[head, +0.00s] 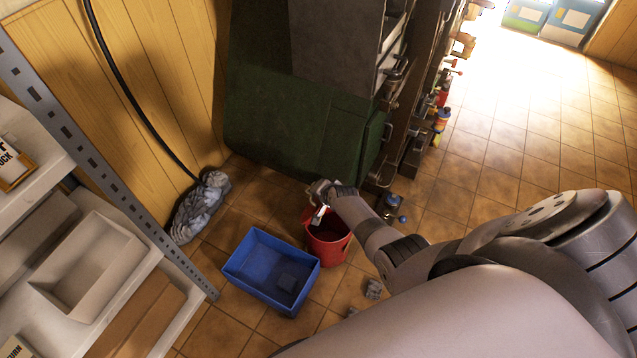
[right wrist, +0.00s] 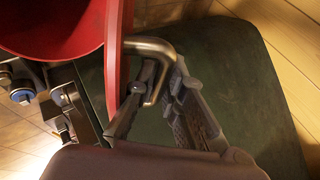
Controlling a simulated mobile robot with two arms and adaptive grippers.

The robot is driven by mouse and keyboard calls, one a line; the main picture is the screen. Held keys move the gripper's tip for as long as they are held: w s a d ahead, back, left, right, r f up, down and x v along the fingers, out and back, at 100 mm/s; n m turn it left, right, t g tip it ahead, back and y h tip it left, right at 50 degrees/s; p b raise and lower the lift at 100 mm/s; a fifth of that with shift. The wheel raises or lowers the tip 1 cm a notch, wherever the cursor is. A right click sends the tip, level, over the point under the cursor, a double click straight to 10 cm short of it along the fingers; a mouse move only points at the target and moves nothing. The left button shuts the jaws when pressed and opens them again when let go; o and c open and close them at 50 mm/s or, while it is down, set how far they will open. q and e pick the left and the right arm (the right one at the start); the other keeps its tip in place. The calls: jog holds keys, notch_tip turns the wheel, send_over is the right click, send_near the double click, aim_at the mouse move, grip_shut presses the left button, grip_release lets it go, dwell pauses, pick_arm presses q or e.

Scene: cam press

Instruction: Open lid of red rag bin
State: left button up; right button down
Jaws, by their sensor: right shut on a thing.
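The red rag bin (head: 328,246) stands on the tiled floor, and its dark inside shows from above. My right gripper (head: 320,197) is at its far rim. In the right wrist view, the bin's round red wall (right wrist: 50,25) fills the upper left. The red lid (right wrist: 115,50) shows nearly edge-on beside it, apart from the opening and raised. A bent metal handle (right wrist: 158,48) sticks out from the lid. My right gripper (right wrist: 155,92) is shut on this handle. My left gripper is not in view.
A blue open box (head: 248,282) stands just left of the bin. A dark green cabinet (head: 290,125) is behind it. A grey rag heap (head: 200,205) lies by the wooden wall. Shelves (head: 85,265) stand at left. Open floor (head: 500,150) lies at the upper right.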

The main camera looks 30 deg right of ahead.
jog(key=shift+w+a+r+t, duration=0.15)
jog(key=shift+w+a+r, duration=0.25)
jog(key=shift+w, duration=0.15)
jog(key=shift+w+a+r+t, duration=0.15)
jog(key=shift+w+a+r, duration=0.15)
jog(key=shift+w+r, duration=0.15)
jog(key=c, duration=2)
grip_release()
jog(key=shift+w, duration=0.1)
jog(key=shift+o, duration=0.5)
jog(key=shift+w+a+f, duration=0.1)
jog(key=shift+a+f, duration=0.05)
jog(key=shift+a, duration=0.05)
jog(key=shift+f, duration=0.2)
jog(key=shift+c, duration=0.2)
jog(key=shift+s+f, duration=0.15)
jog(key=shift+s, duration=0.05)
jog(key=shift+d, duration=0.15)
